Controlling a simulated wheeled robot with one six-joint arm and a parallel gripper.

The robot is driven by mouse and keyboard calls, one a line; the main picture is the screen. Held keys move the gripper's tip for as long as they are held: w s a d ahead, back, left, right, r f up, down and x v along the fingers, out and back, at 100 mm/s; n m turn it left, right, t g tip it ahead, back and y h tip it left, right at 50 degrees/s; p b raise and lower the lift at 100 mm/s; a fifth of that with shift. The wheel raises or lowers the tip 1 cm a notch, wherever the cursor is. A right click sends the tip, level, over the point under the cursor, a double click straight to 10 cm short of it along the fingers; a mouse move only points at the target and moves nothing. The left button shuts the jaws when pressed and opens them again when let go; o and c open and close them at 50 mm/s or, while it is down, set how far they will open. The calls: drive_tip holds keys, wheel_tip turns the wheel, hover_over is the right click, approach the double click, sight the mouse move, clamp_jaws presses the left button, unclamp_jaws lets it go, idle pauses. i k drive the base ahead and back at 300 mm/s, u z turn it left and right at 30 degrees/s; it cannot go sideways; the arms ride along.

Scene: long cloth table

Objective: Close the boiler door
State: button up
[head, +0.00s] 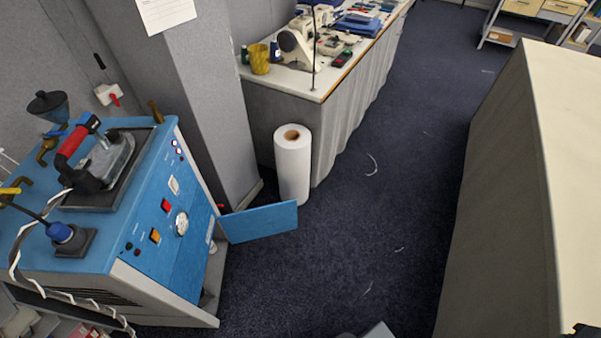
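The boiler (150,250) is a blue and grey cabinet at the left, with a blue front panel of switches and a round gauge. Its blue door (258,222) stands open, swung out to the right of the front over the floor. The lower front opening beside the door is partly seen and dark. My gripper cannot be made out in this view.
An iron (88,160) rests on the boiler top. A white paper roll (293,168) stands behind the door, near a cloth-covered table (350,95). A long cloth table (515,190) is at the right. Dark carpet (390,220) lies clear between.

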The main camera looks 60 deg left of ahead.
sight(269, 220)
drive_tip(key=u, duration=0.5)
drive_tip(key=k, duration=0.55)
drive_tip(key=u, duration=0.95)
drive_tip(key=i, duration=2.4)
drive_tip(key=u, duration=1.35)
